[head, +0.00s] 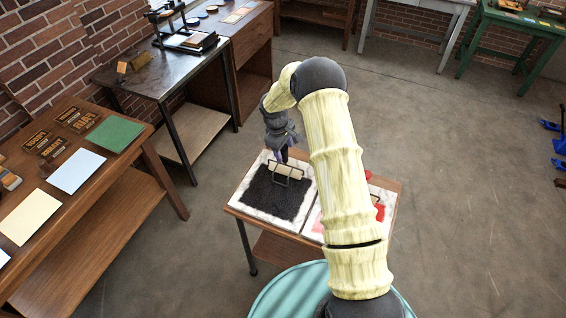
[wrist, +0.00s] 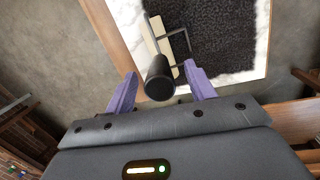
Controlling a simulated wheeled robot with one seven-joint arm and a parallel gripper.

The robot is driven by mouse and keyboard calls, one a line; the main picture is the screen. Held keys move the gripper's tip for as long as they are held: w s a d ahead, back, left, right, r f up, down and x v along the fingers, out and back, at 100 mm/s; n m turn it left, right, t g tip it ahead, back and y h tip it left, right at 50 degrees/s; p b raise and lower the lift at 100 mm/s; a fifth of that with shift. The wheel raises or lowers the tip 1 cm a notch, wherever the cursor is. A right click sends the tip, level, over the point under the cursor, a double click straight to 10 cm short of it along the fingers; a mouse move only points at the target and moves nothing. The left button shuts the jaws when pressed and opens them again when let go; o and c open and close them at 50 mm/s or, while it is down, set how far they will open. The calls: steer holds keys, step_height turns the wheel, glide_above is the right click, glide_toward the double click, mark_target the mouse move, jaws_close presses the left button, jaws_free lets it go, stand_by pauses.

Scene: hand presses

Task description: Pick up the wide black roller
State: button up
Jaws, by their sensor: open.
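The wide roller (head: 293,172) stands on the black-inked slab (head: 262,194), with a cream bar and a thin black frame in the head view. In the wrist view its black handle (wrist: 159,78) points up toward the camera, and the cream bar (wrist: 157,42) and frame lie beyond it. My gripper (head: 283,155) is above the roller. In the wrist view its purple fingers (wrist: 160,72) are open, one on each side of the handle end, with gaps visible. I cannot tell how far the fingertips reach down along the handle.
A second slab with red ink (head: 380,211) lies to the right, partly hidden by my arm, with another roller frame on it. Both slabs sit on a small wooden table (head: 233,206). A bench (head: 100,201) with paper sheets stands left.

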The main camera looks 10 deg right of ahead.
steer(key=shift+w+d+f+p, duration=0.1)
steer(key=shift+d+f+p, duration=0.1)
steer(key=shift+f, duration=0.45)
steer(key=shift+d+f+p, duration=0.1)
steer(key=shift+f+p, duration=0.05)
steer(key=shift+f, duration=0.5)
steer(key=c, duration=1)
steer(key=shift+r, duration=0.1)
step_height(320, 180, up, 10)
steer(key=b, duration=0.4)
steer(key=shift+a, duration=0.1)
